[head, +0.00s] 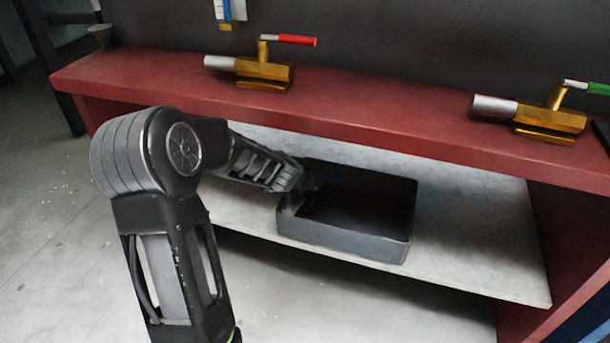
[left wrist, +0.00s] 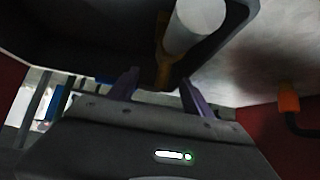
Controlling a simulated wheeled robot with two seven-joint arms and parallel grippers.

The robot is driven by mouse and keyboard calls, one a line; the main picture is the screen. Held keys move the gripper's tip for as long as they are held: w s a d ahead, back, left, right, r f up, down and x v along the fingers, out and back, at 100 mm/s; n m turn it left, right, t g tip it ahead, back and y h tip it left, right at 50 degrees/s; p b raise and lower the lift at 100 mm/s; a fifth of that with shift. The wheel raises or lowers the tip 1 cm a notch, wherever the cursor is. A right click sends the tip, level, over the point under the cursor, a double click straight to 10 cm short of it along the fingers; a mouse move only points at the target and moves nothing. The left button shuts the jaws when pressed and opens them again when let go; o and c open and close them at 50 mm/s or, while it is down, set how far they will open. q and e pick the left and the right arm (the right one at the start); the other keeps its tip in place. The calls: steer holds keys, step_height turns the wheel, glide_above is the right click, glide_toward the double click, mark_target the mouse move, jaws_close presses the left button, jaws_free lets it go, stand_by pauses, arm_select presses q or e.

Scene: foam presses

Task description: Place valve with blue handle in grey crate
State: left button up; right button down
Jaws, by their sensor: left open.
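The grey crate (head: 345,240) stands on the pale lower shelf, below the red bench top. My left gripper (head: 303,188) is at the crate's left side, partly hidden by my forearm. In the left wrist view the open fingers (left wrist: 158,88) point at the crate (left wrist: 75,35). A valve with a pale cylinder (left wrist: 195,25) and brass body (left wrist: 162,55) lies in it, just beyond the fingers. My right gripper is out of view.
A red-handled valve (head: 263,70) and a green-handled valve (head: 548,118) stand on the red bench top (head: 400,125). The pale shelf (head: 480,235) is clear right of the crate. The bench top forms an overhang above the shelf.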

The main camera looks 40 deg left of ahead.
arm_select(q)
steer(key=p+v, duration=0.2)
steer(key=v, duration=0.3)
steer(key=p+v, duration=0.3)
steer(key=v, duration=0.2)
steer(key=shift+s+a, duration=0.1)
steer(key=shift+s, duration=0.4)
steer(key=shift+s+r+p, duration=0.25)
steer(key=shift+s+p, duration=0.1)
steer(key=shift+s, duration=0.05)
steer(key=shift+d, duration=0.2)
